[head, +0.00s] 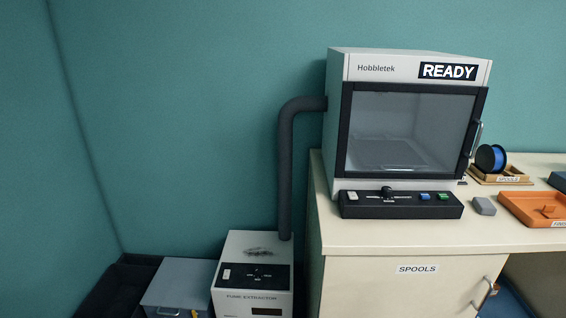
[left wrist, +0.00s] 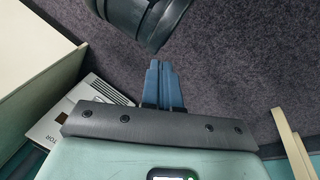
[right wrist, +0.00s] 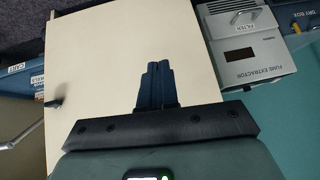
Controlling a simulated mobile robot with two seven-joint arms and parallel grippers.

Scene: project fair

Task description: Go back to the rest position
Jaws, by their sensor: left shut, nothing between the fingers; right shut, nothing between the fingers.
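My left gripper (left wrist: 162,84) shows in the left wrist view with its two blue fingers together, shut and empty above dark carpet. My right gripper (right wrist: 158,82) shows in the right wrist view, also shut and empty, in front of a pale cream panel (right wrist: 110,60). Neither gripper is in the head view. In the head view the grey Hobbletek printer (head: 410,130) stands on the bench with its glass door closed and a READY sign on top.
The fume extractor (head: 252,275) stands left of the bench (head: 400,270), joined to the printer by a dark hose (head: 286,160). A grey box (head: 180,285) is beside it. A spool (head: 490,158) and an orange tray (head: 520,210) lie on the bench at right.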

